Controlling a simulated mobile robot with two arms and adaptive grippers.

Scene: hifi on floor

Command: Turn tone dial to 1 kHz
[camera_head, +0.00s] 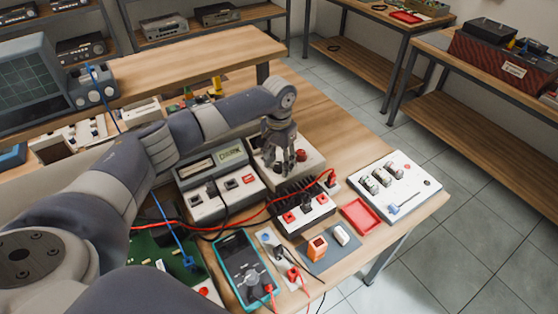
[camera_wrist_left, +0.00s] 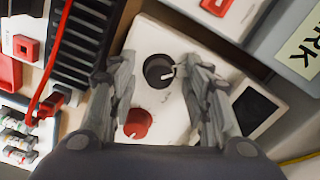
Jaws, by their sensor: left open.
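A white box (camera_wrist_left: 172,102) with a small dark screen carries a black dial (camera_wrist_left: 158,71) with a white pointer, and a red knob (camera_wrist_left: 138,123). I cannot read any dial markings, so I cannot tell which one is the tone dial. My left gripper (camera_wrist_left: 161,75) is open, with its fingers on either side of the black dial; contact cannot be made out. In the head view, my left gripper (camera_head: 280,165) points down over the white box (camera_head: 312,160) and hides the black dial. The red knob (camera_head: 301,155) shows beside the fingers. My right gripper is not in view.
A black finned unit (camera_head: 303,197) with red sockets stands in front of the box, with a red cable over it. A grey-white instrument (camera_head: 243,188) is to the left.

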